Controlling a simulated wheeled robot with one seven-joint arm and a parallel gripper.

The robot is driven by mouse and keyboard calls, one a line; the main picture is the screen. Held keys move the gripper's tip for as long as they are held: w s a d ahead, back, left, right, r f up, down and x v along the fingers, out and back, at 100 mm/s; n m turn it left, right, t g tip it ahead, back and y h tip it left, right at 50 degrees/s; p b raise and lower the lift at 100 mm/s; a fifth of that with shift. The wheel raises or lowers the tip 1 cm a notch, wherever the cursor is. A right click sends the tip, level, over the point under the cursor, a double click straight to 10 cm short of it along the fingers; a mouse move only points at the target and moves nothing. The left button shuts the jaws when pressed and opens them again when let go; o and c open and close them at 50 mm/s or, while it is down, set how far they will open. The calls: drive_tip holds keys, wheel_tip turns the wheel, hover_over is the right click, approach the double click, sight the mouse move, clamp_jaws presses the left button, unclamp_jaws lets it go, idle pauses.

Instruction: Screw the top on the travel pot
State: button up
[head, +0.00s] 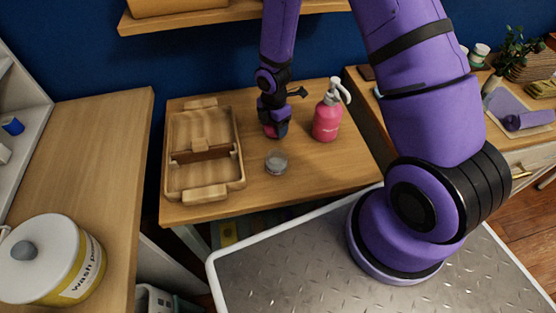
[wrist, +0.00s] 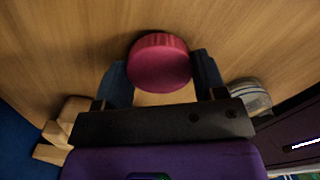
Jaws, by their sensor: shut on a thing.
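The pink round top (wrist: 158,62) sits between the fingertips of my gripper (wrist: 161,76) in the wrist view. My gripper is shut on it. In the head view my gripper (head: 274,126) holds the top at the middle of the wooden table, behind the pot; I cannot tell whether the top clears the table. The travel pot (head: 276,161) is a small, clear, open jar standing upright on the table, apart from the top. In the wrist view the pot (wrist: 248,95) shows to the right, beyond the right finger and partly hidden by the gripper body.
A pink pump bottle (head: 327,122) stands close to the right of my gripper. A wooden tray (head: 238,160) with a divider lies to the left. The table (head: 315,168) is clear right of the pot. A shelf (head: 190,17) hangs on the wall behind.

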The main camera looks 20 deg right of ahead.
drive_tip(key=shift+r, duration=2.1)
